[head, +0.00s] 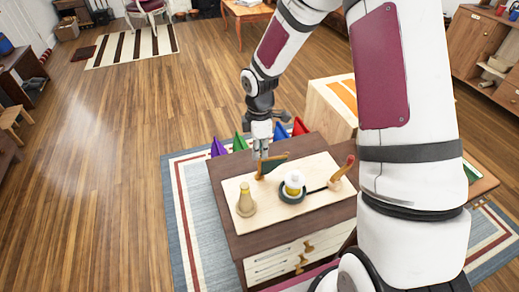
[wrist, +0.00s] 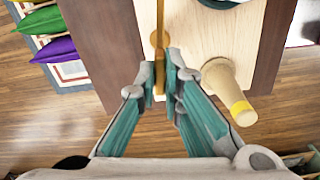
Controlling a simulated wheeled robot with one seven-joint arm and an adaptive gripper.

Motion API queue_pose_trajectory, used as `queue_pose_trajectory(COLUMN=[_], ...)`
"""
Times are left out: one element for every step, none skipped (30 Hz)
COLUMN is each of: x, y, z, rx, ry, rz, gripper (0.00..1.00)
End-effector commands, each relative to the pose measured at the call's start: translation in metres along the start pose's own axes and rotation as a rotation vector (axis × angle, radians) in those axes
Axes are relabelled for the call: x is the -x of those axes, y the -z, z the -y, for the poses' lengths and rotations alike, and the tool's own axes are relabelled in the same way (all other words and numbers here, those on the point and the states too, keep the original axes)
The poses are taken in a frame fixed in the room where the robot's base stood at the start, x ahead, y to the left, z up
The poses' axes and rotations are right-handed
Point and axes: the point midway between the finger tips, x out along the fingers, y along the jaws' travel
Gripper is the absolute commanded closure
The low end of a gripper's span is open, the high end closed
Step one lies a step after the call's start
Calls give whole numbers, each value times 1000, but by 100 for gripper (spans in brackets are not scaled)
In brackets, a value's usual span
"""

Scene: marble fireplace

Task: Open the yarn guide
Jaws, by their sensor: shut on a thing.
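A pale wooden board lies on a dark-topped cabinet. At its back edge stands a small tan and dark green piece (head: 272,163), which looks like the yarn guide; I cannot tell its exact shape. My gripper (head: 261,157) reaches down to it from above. In the wrist view, my gripper (wrist: 160,78) is shut on a narrow tan bar (wrist: 158,38) between its fingertips, apparently part of this guide. The bar runs away from me along the board's edge. The fingers partly hide its near end.
A tan wooden peg (head: 245,202) stands at the board's left; it also shows in the wrist view (wrist: 228,85). A white-and-yellow piece (head: 294,184) sits in a dark ring. A red-tipped wooden lever (head: 345,169) is at the right. Colourful cushions (head: 241,142) lie behind the cabinet (head: 233,216).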

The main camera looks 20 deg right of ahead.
Motion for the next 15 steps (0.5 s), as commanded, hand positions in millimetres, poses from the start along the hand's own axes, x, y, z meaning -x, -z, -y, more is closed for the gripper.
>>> queue_pose_trajectory(x=[1, 1, 1, 1, 1, 1, 1, 1, 1, 0, 0, 0, 0, 1, 2], y=[0, 0, 0, 0, 0, 0, 0, 0, 0, 0, 0, 0, 0, 0, 0], z=[-1, -1, -1, -1, -1, -1, -1, -1, -1, -1, 0, 0, 0, 0, 0], rx=[3, 3, 3, 3, 3, 3, 2, 2, 2, 2, 2, 1, 1, 1, 1], ry=[-4, -4, -4, -4, -4, -3, -3, -3, -2, -2, -2, -2, -2, -2, -2], rz=[0, 0, 0, 0, 0, 0, 0, 0, 0, 0, 0, 0, 0, 0, 0], gripper=[100, 100, 83, 76, 72, 72, 72, 72, 72, 72, 72, 72, 72, 72, 72])
